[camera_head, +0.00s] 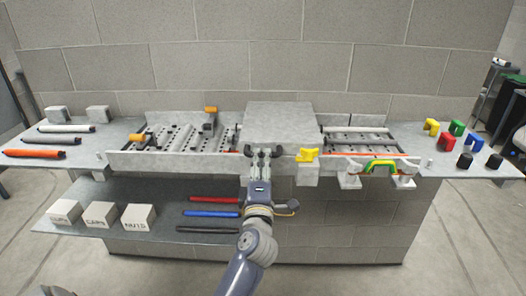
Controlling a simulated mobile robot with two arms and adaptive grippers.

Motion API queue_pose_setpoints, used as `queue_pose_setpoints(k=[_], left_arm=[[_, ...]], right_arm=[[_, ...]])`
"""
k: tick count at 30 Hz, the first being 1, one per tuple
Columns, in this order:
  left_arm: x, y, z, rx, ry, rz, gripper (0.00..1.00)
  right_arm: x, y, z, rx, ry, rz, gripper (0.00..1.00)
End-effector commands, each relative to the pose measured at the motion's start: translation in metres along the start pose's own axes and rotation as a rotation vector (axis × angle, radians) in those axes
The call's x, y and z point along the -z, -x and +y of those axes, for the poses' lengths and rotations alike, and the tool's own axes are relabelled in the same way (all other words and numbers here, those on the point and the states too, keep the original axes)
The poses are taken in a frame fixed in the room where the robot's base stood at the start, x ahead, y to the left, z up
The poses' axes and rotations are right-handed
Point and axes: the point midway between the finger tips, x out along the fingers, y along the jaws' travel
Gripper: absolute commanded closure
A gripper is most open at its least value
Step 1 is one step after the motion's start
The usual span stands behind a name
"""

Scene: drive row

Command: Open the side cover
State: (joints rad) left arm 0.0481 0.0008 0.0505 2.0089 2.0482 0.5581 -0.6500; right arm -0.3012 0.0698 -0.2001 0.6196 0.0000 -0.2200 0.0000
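A plain grey box-shaped cover (284,118) stands at the middle of the long grey bench unit; I cannot tell if it is the side cover. My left gripper (263,151) reaches up from the bottom centre with its two dark fingertips spread apart. It is at the front of this cover, with nothing seen between the fingers. I cannot tell whether it touches the front face. A yellow handle-like piece (307,155) sits just right of the gripper on a grey block. A green arched handle (379,166) is further right.
A perforated bed (178,140) with orange-topped levers is at left, a slatted bed (357,142) at right. Coloured rods and white labelled blocks (138,216) lie on the lower shelf (160,190). Small coloured pieces (456,128) stand on the right shelf. A block wall closes the back.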

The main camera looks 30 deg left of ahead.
Motion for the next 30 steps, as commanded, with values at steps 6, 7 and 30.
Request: queue_pose_setpoints(k=[6,7,30], left_arm=[[0.0,-0.03,0.001,0.0,-0.001,0.001,0.66],[0.0,-0.032,0.0,0.001,-0.001,0.001,0.66],[0.0,-0.038,0.0,0.001,0.0,0.0,1.0]], right_arm=[[0.0,0.006,0.005,-0.006,0.003,0.0,0.6],[0.0,0.007,0.006,-0.007,0.003,0.0,0.6],[0.001,0.008,0.01,-0.012,0.005,0.0,0.6]])
